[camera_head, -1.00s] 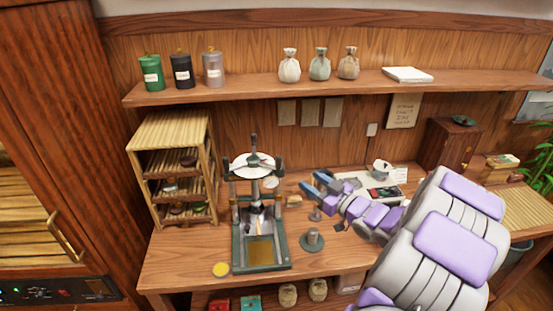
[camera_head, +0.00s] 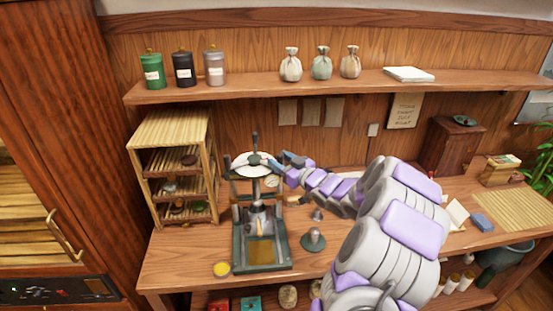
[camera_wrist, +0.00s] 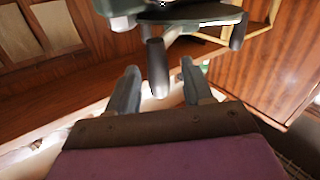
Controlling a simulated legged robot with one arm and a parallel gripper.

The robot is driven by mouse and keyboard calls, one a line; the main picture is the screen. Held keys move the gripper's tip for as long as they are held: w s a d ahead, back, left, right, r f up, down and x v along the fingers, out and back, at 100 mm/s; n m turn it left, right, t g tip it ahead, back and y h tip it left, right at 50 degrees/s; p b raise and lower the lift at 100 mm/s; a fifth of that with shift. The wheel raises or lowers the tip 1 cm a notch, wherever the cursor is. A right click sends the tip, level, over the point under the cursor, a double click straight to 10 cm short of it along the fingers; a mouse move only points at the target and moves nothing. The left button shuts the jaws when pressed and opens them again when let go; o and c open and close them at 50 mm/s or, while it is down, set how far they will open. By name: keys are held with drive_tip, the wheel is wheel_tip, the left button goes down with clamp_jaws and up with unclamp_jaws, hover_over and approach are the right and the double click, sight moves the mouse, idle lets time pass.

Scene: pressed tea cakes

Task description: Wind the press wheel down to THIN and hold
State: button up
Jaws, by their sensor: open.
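The tea press (camera_head: 262,225) stands on the bench with a green frame and a yellowish plate at its base. Its wheel (camera_head: 253,163) is at the top, a pale disc with dark handles sticking out. My gripper (camera_head: 281,160) is open at the wheel's right side. In the wrist view, a dark wheel handle (camera_wrist: 157,68) reaches down between the tips of my open gripper (camera_wrist: 160,82). I cannot tell whether either finger touches it. No THIN mark can be read in these views.
A bamboo rack (camera_head: 172,170) stands left of the press. A round grey weight (camera_head: 313,240) and a yellow disc (camera_head: 221,269) sit on the bench nearby. A shelf (camera_head: 330,84) with canisters and pouches runs above.

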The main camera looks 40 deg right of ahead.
drive_tip(key=shift+w+d, duration=0.1)
drive_tip(key=shift+w, duration=1.2)
clamp_jaws()
